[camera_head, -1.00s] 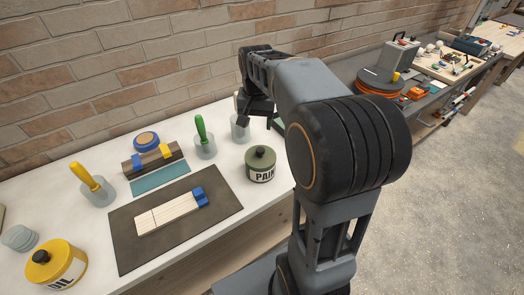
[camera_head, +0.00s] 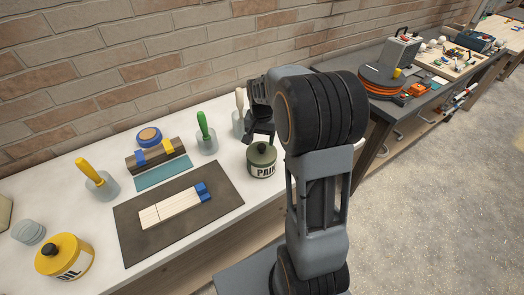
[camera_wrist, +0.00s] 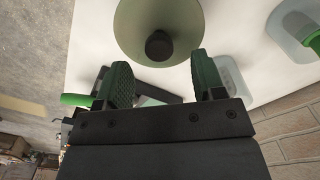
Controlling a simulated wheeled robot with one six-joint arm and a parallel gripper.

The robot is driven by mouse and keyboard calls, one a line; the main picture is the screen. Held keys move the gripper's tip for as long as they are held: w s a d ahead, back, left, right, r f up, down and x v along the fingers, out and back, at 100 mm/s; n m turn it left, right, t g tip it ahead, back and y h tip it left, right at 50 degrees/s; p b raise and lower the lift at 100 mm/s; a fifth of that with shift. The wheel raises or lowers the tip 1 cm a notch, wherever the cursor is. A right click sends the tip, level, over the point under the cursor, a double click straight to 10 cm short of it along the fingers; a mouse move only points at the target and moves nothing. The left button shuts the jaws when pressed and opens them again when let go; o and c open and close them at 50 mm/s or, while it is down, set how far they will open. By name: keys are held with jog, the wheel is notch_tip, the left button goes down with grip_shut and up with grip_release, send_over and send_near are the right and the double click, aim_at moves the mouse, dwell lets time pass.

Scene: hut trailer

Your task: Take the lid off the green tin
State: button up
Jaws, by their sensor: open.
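The green tin (camera_head: 262,170) stands upright on the white bench near its front edge, with a PAINT label. Its green lid (camera_head: 262,153) is on it, with a black knob on top. In the wrist view the round lid (camera_wrist: 135,22) and its dark knob (camera_wrist: 159,46) show at the top of the picture. My gripper (camera_head: 261,138) is just above and behind the tin in the head view. In the wrist view its two green-padded fingers (camera_wrist: 163,80) are spread apart with nothing between them, and the knob lies beyond the fingertips.
A green-handled tool in a clear holder (camera_head: 206,136) stands left of the tin. A pale-handled one (camera_head: 239,112) stands behind it. A dark mat (camera_head: 135,225) with wooden strips lies to the left, and a yellow oil tin (camera_head: 65,258) is farther left.

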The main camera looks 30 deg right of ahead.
aim_at(262, 146)
jog(key=shift+f, duration=1.65)
jog(key=shift+c, duration=0.2)
jog(key=c, duration=1)
jog(key=shift+r, duration=0.1)
